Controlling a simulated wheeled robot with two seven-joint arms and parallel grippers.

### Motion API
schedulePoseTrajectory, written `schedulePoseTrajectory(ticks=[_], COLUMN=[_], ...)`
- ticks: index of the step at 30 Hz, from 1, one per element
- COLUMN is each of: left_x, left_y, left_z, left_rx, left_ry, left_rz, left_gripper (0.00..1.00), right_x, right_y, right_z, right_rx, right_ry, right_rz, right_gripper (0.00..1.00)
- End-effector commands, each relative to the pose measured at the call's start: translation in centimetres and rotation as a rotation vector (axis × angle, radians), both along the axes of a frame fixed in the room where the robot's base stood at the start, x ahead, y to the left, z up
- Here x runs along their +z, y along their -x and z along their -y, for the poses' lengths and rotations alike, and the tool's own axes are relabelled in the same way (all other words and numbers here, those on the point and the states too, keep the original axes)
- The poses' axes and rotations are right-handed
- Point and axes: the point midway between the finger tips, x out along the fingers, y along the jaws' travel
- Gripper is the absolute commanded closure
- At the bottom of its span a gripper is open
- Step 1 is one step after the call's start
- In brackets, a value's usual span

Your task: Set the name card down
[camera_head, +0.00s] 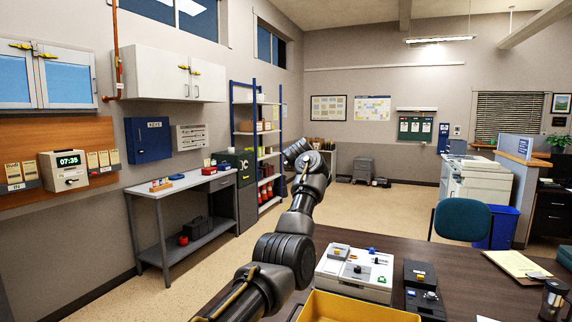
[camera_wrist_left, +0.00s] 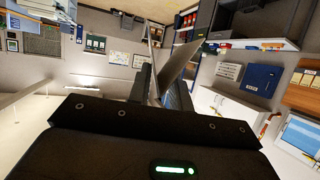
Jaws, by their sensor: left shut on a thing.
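My left gripper (camera_wrist_left: 158,88) is shut on the name card (camera_wrist_left: 181,62), a thin grey plate that stands out beyond the fingertips in the left wrist view. It is seen nearly edge-on, and I can read no writing on it. In the head view my left arm reaches forward from the bottom over the desk edge toward the room; its fingers and the card cannot be made out there. My right gripper is in neither view.
The dark desk (camera_head: 455,258) bears a white device (camera_head: 355,272), a black device (camera_head: 424,275), a clipboard (camera_head: 517,264) and a yellow tray (camera_head: 350,308). A grey workbench (camera_head: 187,182) stands along the left wall. Open floor (camera_head: 365,208) lies beyond the desk.

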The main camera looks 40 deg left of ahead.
Motion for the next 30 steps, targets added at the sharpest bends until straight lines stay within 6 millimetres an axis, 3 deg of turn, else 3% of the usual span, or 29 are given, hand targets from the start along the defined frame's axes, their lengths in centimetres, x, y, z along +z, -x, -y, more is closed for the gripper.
schedulePoseTrajectory(ticks=[5,8,11,15,18,21,25,30], left_x=[-5.4,-9.6,-15.3,-23.4,-27.8,-30.7,-33.1,-34.6], left_y=[-1.8,-2.5,-2.7,-1.6,0.2,2.3,5.0,7.7], left_z=[0.5,0.7,0.9,1.6,1.5,1.3,2.0,6.4], left_rx=[-0.151,-0.233,-0.317,-0.404,-0.396,-0.363,-0.317,-0.302], left_ry=[0.004,0.005,0.007,0.005,0.003,0.001,-0.001,0.001], left_rz=[-0.005,-0.006,-0.01,-0.008,-0.003,0.0,0.002,0.005], left_gripper=[1.0,1.0,1.0,1.0,1.0,1.0,1.0,1.0], right_x=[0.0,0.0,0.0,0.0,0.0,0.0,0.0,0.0], right_y=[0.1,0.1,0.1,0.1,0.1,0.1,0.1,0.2], right_z=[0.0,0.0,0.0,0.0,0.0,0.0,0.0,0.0], right_rx=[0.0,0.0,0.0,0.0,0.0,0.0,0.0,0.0], right_ry=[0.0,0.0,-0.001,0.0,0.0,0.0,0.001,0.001], right_rz=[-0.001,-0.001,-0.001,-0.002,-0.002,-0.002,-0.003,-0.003], right_gripper=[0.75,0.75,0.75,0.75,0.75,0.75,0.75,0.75])
